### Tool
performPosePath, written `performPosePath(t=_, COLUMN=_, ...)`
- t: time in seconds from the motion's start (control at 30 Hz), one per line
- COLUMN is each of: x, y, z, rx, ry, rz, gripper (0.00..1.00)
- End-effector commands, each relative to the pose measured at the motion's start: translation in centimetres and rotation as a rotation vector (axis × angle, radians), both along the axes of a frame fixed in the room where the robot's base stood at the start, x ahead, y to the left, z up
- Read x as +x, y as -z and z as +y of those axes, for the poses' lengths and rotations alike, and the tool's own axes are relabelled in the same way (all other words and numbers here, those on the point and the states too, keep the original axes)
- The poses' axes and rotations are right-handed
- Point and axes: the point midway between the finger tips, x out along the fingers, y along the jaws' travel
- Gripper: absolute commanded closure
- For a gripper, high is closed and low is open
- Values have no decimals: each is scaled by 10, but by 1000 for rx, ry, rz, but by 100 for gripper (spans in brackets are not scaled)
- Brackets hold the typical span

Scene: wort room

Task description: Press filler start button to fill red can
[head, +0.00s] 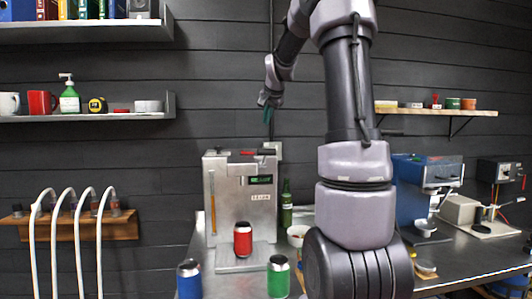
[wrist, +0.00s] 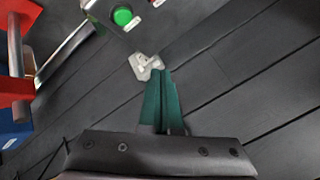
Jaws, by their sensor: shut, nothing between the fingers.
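The filler (head: 226,195), a silver box with a small green display, stands on the metal counter. The red can (head: 243,238) stands upright on its base plate. My gripper (head: 268,118) is above the filler's back right, near the wall, fingers pointing down. In the wrist view its green fingers (wrist: 158,75) are together and empty. A round green button (wrist: 122,16) on a grey box shows beyond and left of the fingertips, apart from them. A pale bracket-like piece (wrist: 147,66) appears by the fingertips. I cannot tell whether they touch it.
A blue can (head: 189,278) and a green can (head: 278,275) stand in front of the filler. A green bottle (head: 286,205) and a white bowl (head: 298,236) are to its right. Shelves hang left and right. Red and blue shapes fill the wrist view's left edge.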

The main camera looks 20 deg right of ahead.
Motion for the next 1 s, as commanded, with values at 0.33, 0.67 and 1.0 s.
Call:
performPosePath(t=0.33, x=0, y=42, z=0, rx=2, ry=0, rz=3, gripper=100)
performPosePath(t=0.67, x=0, y=79, z=1, rx=2, ry=0, rz=2, gripper=100)
performPosePath(t=1.0, x=0, y=86, z=0, rx=0, ry=0, rz=0, gripper=100)
